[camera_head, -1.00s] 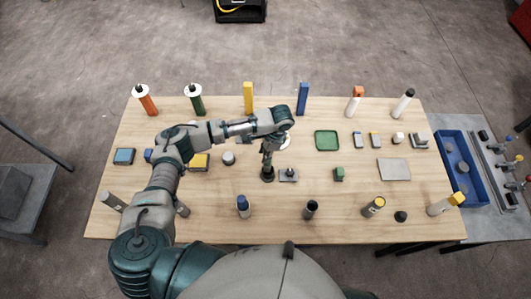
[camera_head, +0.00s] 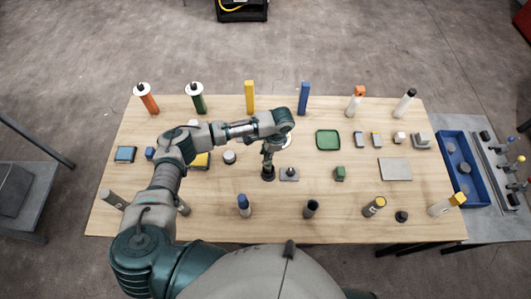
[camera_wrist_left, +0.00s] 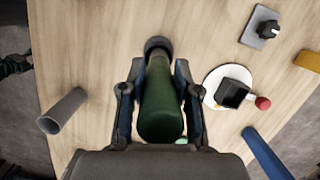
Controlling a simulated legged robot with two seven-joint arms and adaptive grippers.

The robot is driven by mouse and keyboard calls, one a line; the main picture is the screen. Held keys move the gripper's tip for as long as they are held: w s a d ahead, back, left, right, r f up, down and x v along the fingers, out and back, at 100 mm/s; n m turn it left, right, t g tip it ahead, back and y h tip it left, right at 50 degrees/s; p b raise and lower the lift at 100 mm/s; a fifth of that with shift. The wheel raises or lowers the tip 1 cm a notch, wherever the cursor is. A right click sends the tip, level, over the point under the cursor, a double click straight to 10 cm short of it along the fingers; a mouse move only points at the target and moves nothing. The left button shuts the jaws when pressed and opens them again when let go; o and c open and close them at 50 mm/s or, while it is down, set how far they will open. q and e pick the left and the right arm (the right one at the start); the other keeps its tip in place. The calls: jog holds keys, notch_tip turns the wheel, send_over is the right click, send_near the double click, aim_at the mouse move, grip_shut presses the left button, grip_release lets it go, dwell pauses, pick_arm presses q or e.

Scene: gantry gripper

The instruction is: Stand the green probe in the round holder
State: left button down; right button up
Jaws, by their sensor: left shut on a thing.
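My left gripper (camera_head: 267,152) reaches down over the middle of the table. In the left wrist view its two fingers (camera_wrist_left: 158,98) are shut on the green probe (camera_wrist_left: 162,108), one on each side. The probe is a dark green cylinder, largely hidden by the gripper in the head view. At its far end is a dark round piece (camera_wrist_left: 158,43), which looks like the round holder; it shows as a dark round base (camera_head: 268,174) below the gripper in the head view. I cannot tell how deep the probe sits in it. My right gripper is not in view.
A green block (camera_head: 339,173) and a green tray (camera_head: 328,140) are farther right. Upright posts line the back edge, and several short cylinders stand along the front.

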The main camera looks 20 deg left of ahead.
pick_arm(q)
jog(key=shift+d+x, duration=0.2)
jog(key=shift+x, duration=0.8)
jog(key=shift+w+f+b, duration=0.1)
jog(key=shift+f+b, duration=0.25)
jog(key=shift+f, duration=0.8)
jog(key=c, duration=0.7)
grip_release()
jog(key=shift+c, duration=0.2)
jog(key=v, duration=1.2)
jog(key=shift+f, duration=0.15)
